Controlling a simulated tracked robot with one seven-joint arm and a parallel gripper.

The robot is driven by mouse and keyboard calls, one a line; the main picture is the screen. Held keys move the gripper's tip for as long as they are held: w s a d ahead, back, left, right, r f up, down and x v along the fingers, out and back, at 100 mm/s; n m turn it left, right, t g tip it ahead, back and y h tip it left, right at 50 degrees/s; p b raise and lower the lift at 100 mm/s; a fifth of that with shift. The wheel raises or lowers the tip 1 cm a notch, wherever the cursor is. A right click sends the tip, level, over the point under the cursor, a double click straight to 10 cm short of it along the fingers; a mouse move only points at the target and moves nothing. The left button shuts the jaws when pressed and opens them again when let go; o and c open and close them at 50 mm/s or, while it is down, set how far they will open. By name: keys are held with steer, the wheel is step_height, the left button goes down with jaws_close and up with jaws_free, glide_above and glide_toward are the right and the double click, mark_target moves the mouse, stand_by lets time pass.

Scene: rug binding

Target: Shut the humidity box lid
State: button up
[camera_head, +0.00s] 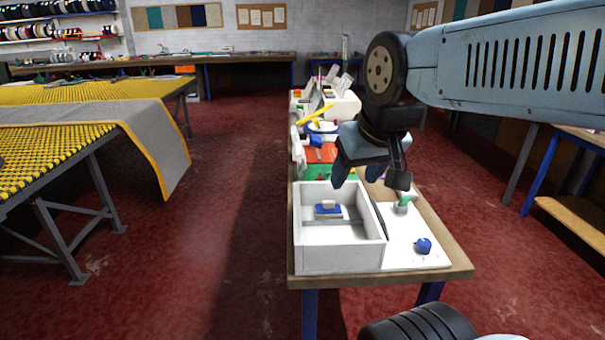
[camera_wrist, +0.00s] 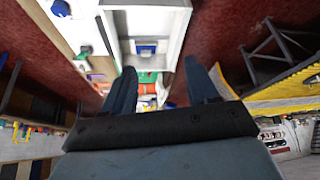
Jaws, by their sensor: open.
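The white humidity box (camera_head: 341,258) stands open on the near end of the bench, and its inside is visible. A white panel (camera_head: 401,256), which looks like its lid, lies flat along the box's right side with a blue knob (camera_head: 424,246) near its front. I cannot make out a hinge. My gripper (camera_head: 358,174) is open and empty above the far end of the box. In the wrist view, my gripper (camera_wrist: 160,72) has its fingers apart, with the box (camera_wrist: 176,24) beyond them and the panel (camera_wrist: 78,28) to the left.
A blue and white item (camera_head: 328,209) sits inside the box. A green-topped item (camera_head: 404,201) stands at the panel's far end. Red and green things and a white machine (camera_head: 343,104) crowd the bench behind. A table with a yellow-edged grey rug (camera_head: 150,130) is left, across open floor.

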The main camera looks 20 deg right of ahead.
steer(key=o, duration=0.4)
